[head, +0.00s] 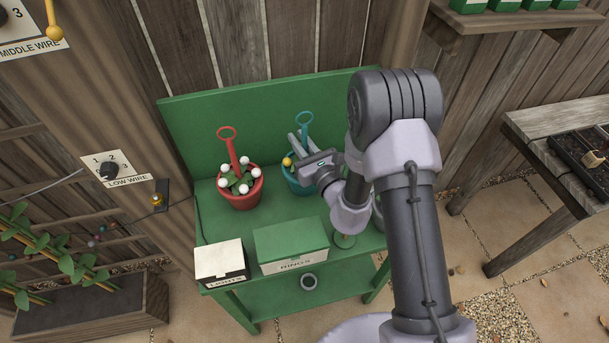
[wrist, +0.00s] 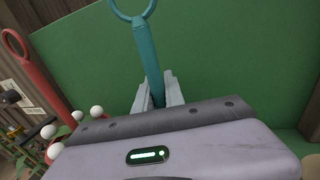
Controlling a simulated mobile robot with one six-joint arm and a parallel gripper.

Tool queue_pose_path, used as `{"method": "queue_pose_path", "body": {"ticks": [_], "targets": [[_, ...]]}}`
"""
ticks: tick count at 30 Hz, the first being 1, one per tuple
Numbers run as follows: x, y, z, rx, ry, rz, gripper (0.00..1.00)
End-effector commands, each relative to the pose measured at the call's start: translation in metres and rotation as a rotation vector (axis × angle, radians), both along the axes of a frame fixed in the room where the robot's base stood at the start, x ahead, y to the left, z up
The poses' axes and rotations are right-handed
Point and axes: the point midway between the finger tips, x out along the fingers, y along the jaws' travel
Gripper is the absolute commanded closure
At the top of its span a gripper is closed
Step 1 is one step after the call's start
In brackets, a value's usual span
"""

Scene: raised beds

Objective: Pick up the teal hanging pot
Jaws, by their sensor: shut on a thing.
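The teal hanging pot (head: 296,186) stands on the green bench, with an upright teal stem ending in a ring. Something yellow shows at its left rim. My gripper (head: 298,141) reaches in from the right and is shut on the stem, below the ring. In the wrist view the teal stem (wrist: 148,60) rises between my two grey fingers (wrist: 157,88). The pot's body is hidden there by my gripper, and partly hidden by it in the head view.
A red hanging pot (head: 241,190) with white balls stands just left on the bench. A green RINGS box (head: 290,243) and a white LIGHTS box (head: 220,262) sit at the bench's front. The green back panel (head: 190,130) rises close behind.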

Motion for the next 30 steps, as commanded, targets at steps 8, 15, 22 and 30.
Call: {"method": "queue_pose_path", "body": {"ticks": [8, 15, 22, 30], "targets": [[0.0, 0.0, 0.001, 0.001, -0.003, -0.001, 1.0], [0.001, 0.0, 0.013, 0.001, -0.003, 0.0, 1.0], [0.001, 0.0, 0.071, 0.0, -0.004, 0.0, 1.0], [0.0, 0.0, 0.102, 0.001, -0.002, 0.0, 1.0]]}}
